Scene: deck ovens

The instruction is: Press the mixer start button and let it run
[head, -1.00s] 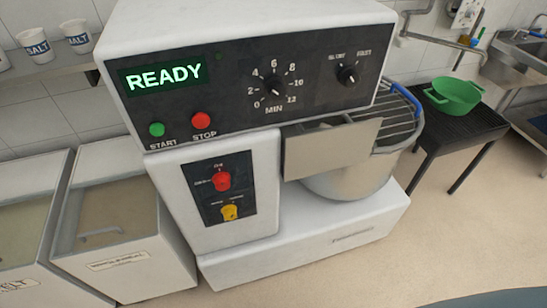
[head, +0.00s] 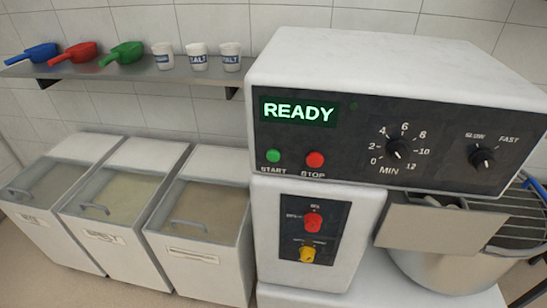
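The mixer (head: 400,70) stands at the right in the head view, with a white housing and a black control panel. Its green display (head: 298,111) reads READY. The green START button (head: 273,156) is at the panel's lower left, and the red STOP button (head: 315,159) is just right of it. A timer dial (head: 398,149) marked MIN and a SLOW/FAST knob (head: 482,157) are further right. A lower panel holds a red switch (head: 313,222) and a yellow switch (head: 307,254). The metal bowl (head: 440,268) is partly hidden. Neither of my grippers shows.
Several lidded ingredient bins (head: 205,215) stand along the wall left of the mixer. A shelf (head: 130,70) above them holds blue, red and green scoops (head: 122,54) and white cups (head: 197,57), some labelled SALT. A wire guard (head: 520,215) covers the bowl.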

